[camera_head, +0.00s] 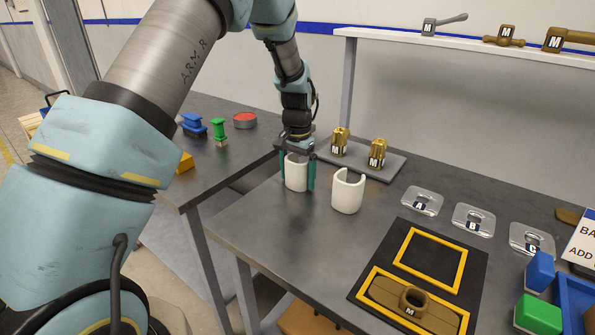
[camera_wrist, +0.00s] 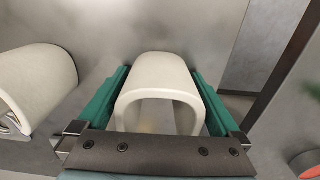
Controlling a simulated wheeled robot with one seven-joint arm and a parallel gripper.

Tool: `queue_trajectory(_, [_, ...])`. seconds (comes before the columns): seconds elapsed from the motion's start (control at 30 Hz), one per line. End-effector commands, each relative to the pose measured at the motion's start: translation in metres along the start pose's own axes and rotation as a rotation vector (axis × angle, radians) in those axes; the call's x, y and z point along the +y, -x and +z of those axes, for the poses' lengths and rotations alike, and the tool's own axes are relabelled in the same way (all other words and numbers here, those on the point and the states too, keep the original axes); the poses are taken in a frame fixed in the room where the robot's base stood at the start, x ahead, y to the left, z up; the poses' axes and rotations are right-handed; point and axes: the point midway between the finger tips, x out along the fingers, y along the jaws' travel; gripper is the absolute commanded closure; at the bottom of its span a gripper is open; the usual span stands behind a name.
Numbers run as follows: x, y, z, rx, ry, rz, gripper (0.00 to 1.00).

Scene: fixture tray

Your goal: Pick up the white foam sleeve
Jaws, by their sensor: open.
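Two white sleeves stand upright on the grey table. One white foam sleeve (camera_head: 297,172) is between the fingers of my gripper (camera_head: 298,178). In the wrist view, this sleeve (camera_wrist: 160,80) shows as a curved white shell with an open side, and the green fingers of my gripper (camera_wrist: 160,105) are on either side of it. The gripper is open, with the left finger close to the sleeve; contact cannot be told. The second white sleeve (camera_head: 347,192) stands just to the right, with a notch in its top; it also shows at the left of the wrist view (camera_wrist: 38,85).
A grey tray (camera_head: 392,166) with two brass fittings (camera_head: 377,153) lies behind the sleeves. Clear plates (camera_head: 422,201) are to the right. A black mat with yellow frames (camera_head: 432,258) holds a brass part (camera_head: 411,300). The table's front left is clear.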

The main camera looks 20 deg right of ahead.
Motion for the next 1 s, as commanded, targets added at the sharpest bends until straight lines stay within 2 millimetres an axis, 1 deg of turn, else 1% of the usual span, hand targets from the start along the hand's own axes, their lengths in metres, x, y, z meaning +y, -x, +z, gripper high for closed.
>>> queue_trajectory(0.03, [0.0, 0.0, 0.0, 0.0, 0.0, 0.0, 0.0])
queue_trajectory(0.07, [0.0, 0.0, 0.0, 0.0, 0.0, 0.0, 0.02])
queue_trajectory(0.6, [0.0, 0.001, 0.0, 0.0, -0.001, 0.0, 0.63])
queue_trajectory(0.87, [0.0, 0.002, 0.0, 0.001, -0.001, 0.0, 0.63])
queue_trajectory(1.0, [0.0, 0.017, -0.001, 0.004, -0.002, -0.001, 0.63])
